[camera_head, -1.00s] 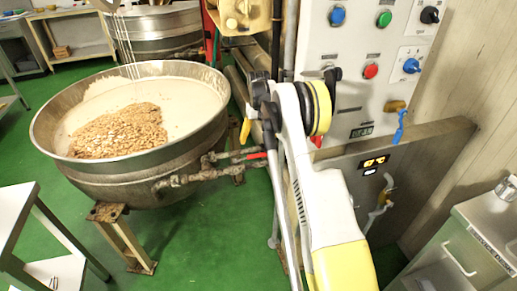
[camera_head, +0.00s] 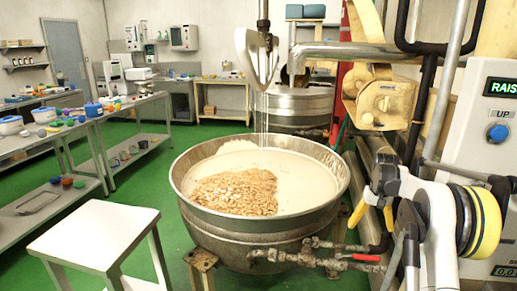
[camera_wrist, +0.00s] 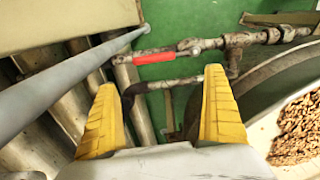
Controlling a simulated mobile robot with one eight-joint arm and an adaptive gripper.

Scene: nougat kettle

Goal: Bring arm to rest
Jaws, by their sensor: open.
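My arm (camera_head: 440,240) shows at the right edge of the head view, in front of the control panel. My gripper (camera_wrist: 160,115) has two yellow ribbed fingers, spread apart with nothing between them in the wrist view. The gripper is outside the kettle.
A pipe with a red-handled valve (camera_wrist: 167,58) lies beyond my fingers. A grey pipe (camera_wrist: 60,85) runs close on the left. The control panel (camera_head: 497,150) stands at the right. A white side table (camera_head: 95,235) stands left of the kettle.

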